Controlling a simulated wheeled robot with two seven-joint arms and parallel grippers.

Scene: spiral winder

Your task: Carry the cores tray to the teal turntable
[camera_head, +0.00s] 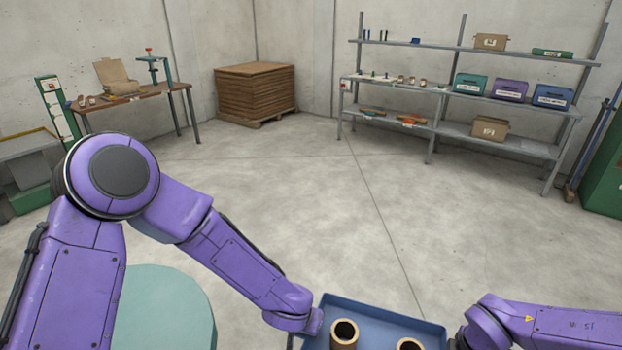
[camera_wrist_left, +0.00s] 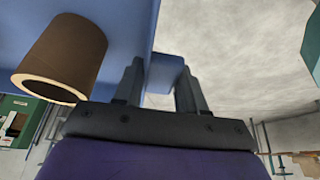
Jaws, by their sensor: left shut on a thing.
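The blue cores tray (camera_head: 385,316) is at the bottom of the head view, cut off by the frame edge. Two brown tube cores stand in it, one at the left (camera_head: 344,335) and one at the right (camera_head: 409,344). The teal turntable (camera_head: 165,310) is to the left, partly behind my left arm. My left gripper (camera_wrist_left: 160,85) is shut on the tray's blue edge piece (camera_wrist_left: 166,70), with a core (camera_wrist_left: 62,58) beside it. My right gripper (camera_head: 459,341) is by the tray's right side; its fingers are hidden.
A wooden bench (camera_head: 135,94) stands at the back left, beside a stack of brown sheets (camera_head: 255,90) on a pallet. A grey shelf (camera_head: 495,138) with bins and boxes stands at the back right. The concrete floor (camera_head: 320,200) between is clear.

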